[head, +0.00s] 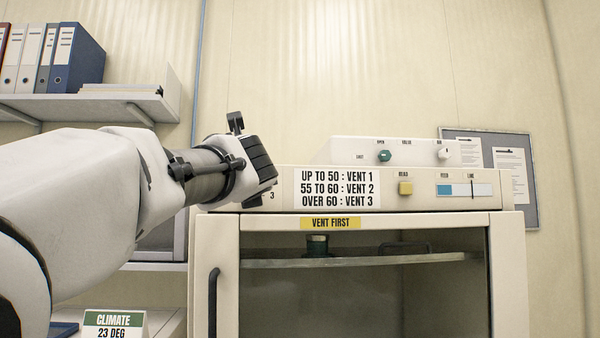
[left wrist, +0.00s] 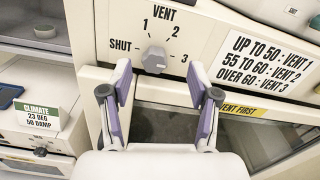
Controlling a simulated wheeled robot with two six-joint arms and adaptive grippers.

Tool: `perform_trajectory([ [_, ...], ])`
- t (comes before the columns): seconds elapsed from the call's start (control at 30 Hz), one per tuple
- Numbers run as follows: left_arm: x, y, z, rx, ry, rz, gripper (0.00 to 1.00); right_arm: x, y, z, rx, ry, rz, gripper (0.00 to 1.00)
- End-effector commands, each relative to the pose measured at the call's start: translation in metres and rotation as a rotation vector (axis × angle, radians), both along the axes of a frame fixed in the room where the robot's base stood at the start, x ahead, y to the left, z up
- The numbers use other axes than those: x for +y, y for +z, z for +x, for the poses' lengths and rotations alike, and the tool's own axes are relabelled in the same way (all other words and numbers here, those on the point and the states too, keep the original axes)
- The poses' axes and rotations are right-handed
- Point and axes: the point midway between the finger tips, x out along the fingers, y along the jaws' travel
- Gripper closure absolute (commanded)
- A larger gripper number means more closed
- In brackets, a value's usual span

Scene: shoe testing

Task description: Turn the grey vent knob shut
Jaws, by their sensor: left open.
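The grey vent knob (left wrist: 154,59) is on the cream panel in the left wrist view, under the word VENT, with SHUT at its left and the marks 1, 2 and 3 around it. Which mark it points to is too small to tell for sure. My left gripper (left wrist: 160,80) is open, its two purple-padded fingers apart and empty, with the knob just beyond and between the tips. In the head view my left gripper (head: 258,160) is in front of the panel's left end and hides the knob; only the 3 shows. My right gripper is not in view.
A rule label (head: 337,188) gives vent numbers by range. Right of it are a yellow button (head: 405,188) and a gauge (head: 463,190). A green knob (head: 384,155) is on the upper box. Below is a glass-fronted cabinet with a dark handle (head: 213,300). A climate card (head: 113,325) reads 23 DEG.

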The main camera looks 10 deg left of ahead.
Motion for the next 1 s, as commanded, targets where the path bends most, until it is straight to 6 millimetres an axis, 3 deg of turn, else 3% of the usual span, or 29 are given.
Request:
perform_trajectory([
  [0.03,0.004,-0.002,0.013,0.005,0.001,-0.004,0.39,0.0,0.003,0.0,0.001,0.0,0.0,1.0],
  [0.2,0.01,-0.003,0.035,0.005,0.001,-0.002,0.39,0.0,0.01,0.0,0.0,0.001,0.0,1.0],
  [0.47,0.012,-0.005,0.038,0.004,0.001,-0.002,0.39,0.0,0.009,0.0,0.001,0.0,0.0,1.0],
  [0.5,0.012,-0.005,0.038,0.004,0.001,-0.002,0.46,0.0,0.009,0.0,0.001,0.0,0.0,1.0],
  [0.6,0.012,-0.005,0.038,0.004,0.001,-0.002,0.81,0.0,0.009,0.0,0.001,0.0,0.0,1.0],
  [0.67,0.012,-0.005,0.038,0.004,0.0,-0.002,0.99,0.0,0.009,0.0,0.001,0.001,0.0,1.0],
  [1.0,0.012,-0.006,0.039,0.0,0.001,-0.019,0.99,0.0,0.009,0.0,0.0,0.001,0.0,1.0],
])
